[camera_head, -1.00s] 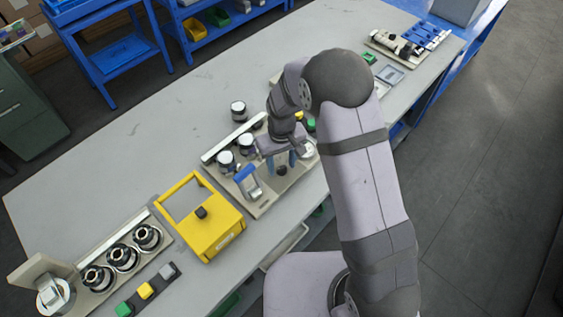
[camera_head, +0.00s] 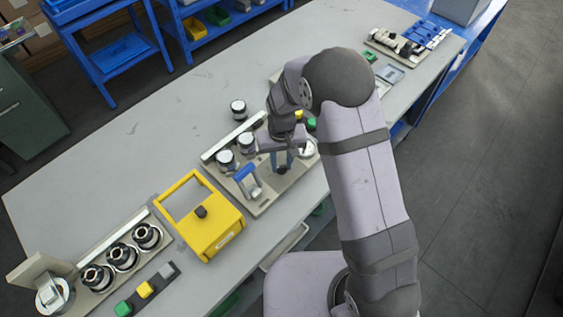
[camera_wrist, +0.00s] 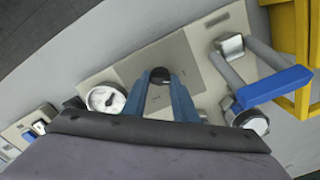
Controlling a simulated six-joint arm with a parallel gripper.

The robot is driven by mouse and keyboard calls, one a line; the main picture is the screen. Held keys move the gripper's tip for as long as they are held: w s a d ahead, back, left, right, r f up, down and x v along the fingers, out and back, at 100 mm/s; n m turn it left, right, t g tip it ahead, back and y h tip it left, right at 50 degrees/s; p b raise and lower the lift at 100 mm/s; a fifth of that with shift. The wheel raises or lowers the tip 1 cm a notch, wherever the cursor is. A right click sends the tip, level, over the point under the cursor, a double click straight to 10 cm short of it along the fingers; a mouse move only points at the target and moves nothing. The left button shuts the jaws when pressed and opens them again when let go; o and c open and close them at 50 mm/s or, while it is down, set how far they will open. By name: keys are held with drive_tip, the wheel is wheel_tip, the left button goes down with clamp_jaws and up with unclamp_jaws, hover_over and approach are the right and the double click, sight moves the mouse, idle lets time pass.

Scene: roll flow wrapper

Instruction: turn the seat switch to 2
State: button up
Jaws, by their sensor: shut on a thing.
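The seat switch is a small black knob (camera_wrist: 160,75) on a beige base plate (camera_head: 268,205). It also shows in the head view (camera_head: 282,170), low between my fingers. My gripper (camera_wrist: 164,80) points down with its two blue fingers on either side of the knob and is shut on it. The fingers hide part of the knob, and I cannot read any position marks or a pointer on it.
A blue-handled lever clamp (camera_wrist: 272,85) stands close beside my gripper. A round white dial gauge (camera_wrist: 106,98) is on the other side. Black-and-white round parts (camera_head: 226,159) stand behind. A yellow frame (camera_head: 212,232) is to the left on the grey table.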

sight(282, 166)
drive_tip(key=shift+m, duration=2.2)
drive_tip(key=o, duration=1)
drive_tip(key=shift+o, duration=0.2)
drive_tip(key=shift+r, duration=0.1)
drive_tip(key=shift+r+b, duration=1.15)
drive_tip(key=shift+r, duration=2.5)
